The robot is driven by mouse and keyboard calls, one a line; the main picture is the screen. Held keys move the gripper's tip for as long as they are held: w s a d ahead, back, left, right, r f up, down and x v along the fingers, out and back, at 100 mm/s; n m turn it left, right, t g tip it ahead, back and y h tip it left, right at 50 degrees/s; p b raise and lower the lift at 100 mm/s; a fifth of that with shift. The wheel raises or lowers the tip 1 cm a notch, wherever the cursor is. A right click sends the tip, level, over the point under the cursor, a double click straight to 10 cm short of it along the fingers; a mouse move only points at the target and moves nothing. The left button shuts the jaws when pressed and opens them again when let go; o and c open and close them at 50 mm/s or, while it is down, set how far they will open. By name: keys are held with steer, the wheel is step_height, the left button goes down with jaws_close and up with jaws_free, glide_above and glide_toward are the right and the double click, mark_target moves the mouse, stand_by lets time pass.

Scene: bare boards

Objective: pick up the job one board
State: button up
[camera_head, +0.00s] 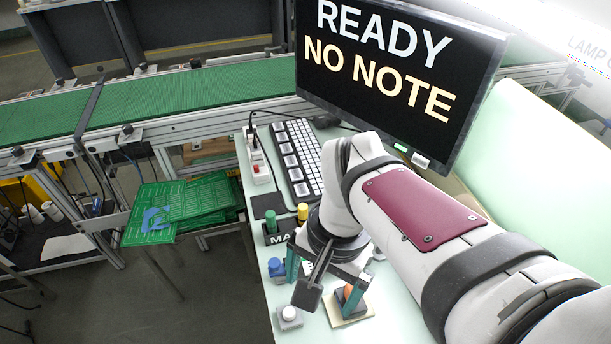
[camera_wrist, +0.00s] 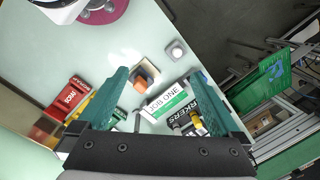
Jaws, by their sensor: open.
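My gripper (camera_wrist: 158,74) is open above the pale bench, its two teal fingers apart with nothing held between them. In the head view my gripper (camera_head: 322,280) is partly hidden by its own wrist. A white and green piece lettered JOB ONE (camera_wrist: 167,102) lies below and between the fingers in the wrist view, apart from them. I cannot tell whether it is a board or a label. Green circuit boards (camera_head: 190,200) lie overlapping on a stand left of the bench, the front one with a blue mark. They also show in the wrist view (camera_wrist: 262,84); no job name is readable on them.
A small orange block (camera_head: 349,292) on a pale base, a white button box (camera_head: 289,317) and a marker holder (camera_head: 278,238) crowd the bench near my gripper. A red box (camera_wrist: 66,97) stands beyond. A monitor (camera_head: 395,65) reads READY NO NOTE. A green conveyor (camera_head: 200,95) runs behind.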

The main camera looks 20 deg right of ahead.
steer(key=w+d+f+m+h, duration=0.1)
steer(key=w+d+f+m, duration=0.1)
steer(key=w+d+m, duration=0.45)
steer(key=w+d+f+m, duration=0.2)
steer(key=w+d, duration=0.2)
steer(key=w, duration=0.6)
steer(key=f, duration=1)
steer(key=s+a+f, duration=0.1)
steer(key=f, duration=0.4)
steer(key=shift+f, duration=0.35)
steer(key=c, duration=1.3)
